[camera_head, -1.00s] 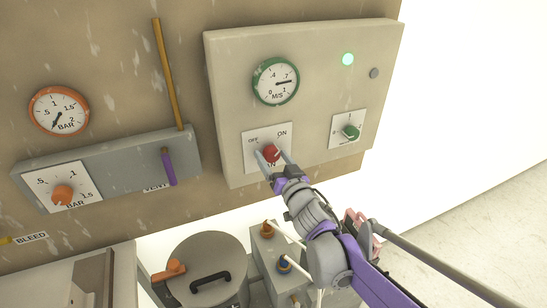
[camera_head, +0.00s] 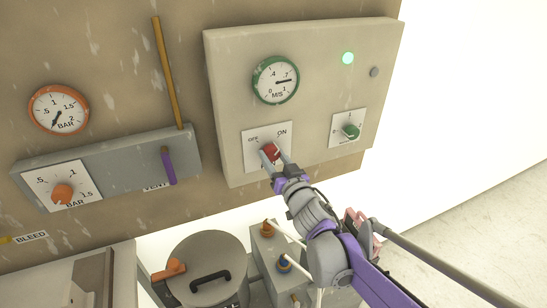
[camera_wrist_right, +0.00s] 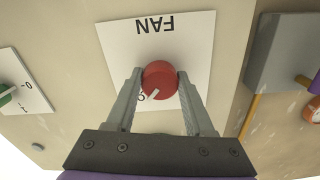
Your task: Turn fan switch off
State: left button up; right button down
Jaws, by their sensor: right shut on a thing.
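The red fan knob (camera_head: 270,151) sits on a white plate (camera_head: 251,137) marked OFF at left and ON at right, on the beige panel. In the right wrist view the plate appears upside down, with FAN readable. The knob (camera_wrist_right: 160,79) has a white pointer toward the picture's lower left, which is the ON side. My right gripper (camera_head: 275,157) is shut on the knob, one finger on each side; the fingers (camera_wrist_right: 159,88) also show in the right wrist view. Part of the plate's lettering is hidden by them. My left gripper is not in view.
A lit green lamp (camera_head: 347,58) and a green-rimmed M/S gauge (camera_head: 276,81) are above the knob. A green knob (camera_head: 350,132) is to its right. A purple lever (camera_head: 168,167) and an orange knob (camera_head: 63,195) are on the grey box at left. A lidded pot (camera_head: 207,262) stands below.

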jog(key=n, duration=0.8)
jog(key=shift+d+n, duration=0.1)
jog(key=shift+n, duration=0.2)
jog(key=n, duration=0.4)
jog(key=shift+p, duration=0.35)
jog(key=shift+d+n+p, duration=0.1)
jog(key=shift+n+p, duration=0.35)
jog(key=shift+n, duration=1.65)
jog(key=shift+c, duration=1.4)
grip_release()
